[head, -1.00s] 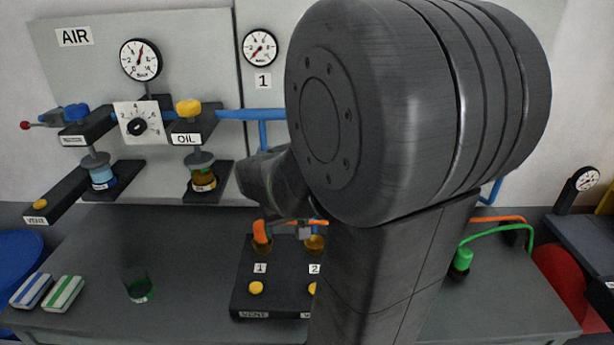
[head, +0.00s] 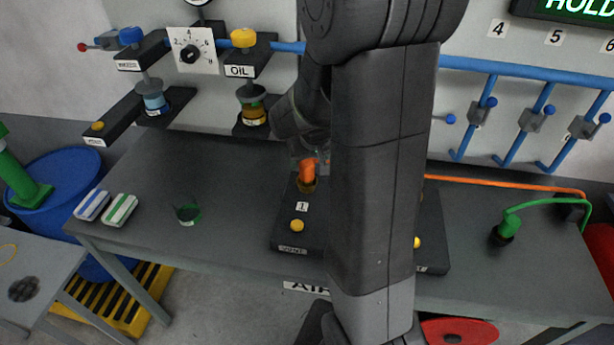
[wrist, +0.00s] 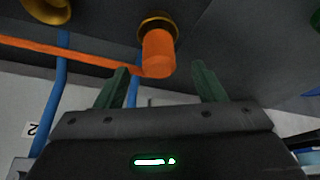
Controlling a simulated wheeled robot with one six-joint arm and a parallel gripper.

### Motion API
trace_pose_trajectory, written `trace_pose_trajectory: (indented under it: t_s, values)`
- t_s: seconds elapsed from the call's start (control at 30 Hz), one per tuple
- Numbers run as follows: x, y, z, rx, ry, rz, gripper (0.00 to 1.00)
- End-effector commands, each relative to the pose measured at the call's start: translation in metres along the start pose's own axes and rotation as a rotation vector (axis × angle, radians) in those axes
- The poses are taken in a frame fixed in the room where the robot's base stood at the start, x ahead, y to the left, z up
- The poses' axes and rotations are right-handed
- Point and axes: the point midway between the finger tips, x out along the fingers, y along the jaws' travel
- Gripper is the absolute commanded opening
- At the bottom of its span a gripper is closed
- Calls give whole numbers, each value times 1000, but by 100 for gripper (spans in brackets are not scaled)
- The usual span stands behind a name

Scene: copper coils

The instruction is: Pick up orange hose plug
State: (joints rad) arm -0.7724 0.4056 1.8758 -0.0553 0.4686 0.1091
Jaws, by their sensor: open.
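The orange hose plug (head: 308,168) sits in the brass socket marked 1 on the dark block (head: 285,230) on the bench. In the wrist view the plug (wrist: 158,53) stands in its brass ring, with the orange hose (wrist: 70,53) running off to the left. My gripper (wrist: 160,82) is open, with one green finger to each side of the plug's near end and nothing held. Whether the fingers touch the plug cannot be told. In the head view my arm hides most of the gripper and part of the block.
A green plug (head: 507,230) with a green hose stands at the right of the bench. A green glass (head: 187,213) and two striped blocks (head: 121,210) are on the left. Blue pipes (head: 475,118) run along the back wall. The bench's left-middle is clear.

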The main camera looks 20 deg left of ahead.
Motion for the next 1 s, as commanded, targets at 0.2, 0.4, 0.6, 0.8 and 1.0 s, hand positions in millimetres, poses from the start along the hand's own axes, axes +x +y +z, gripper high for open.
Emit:
trace_pose_trajectory:
  t_s: [0.2,0.4,0.6,0.8,1.0]
  values:
    - [17,1,0,0,-5,1,63]
    - [40,2,0,0,-4,0,63]
    - [51,2,0,1,-1,0,63]
    - [52,2,0,1,0,0,63]
    - [51,1,0,1,0,0,30]
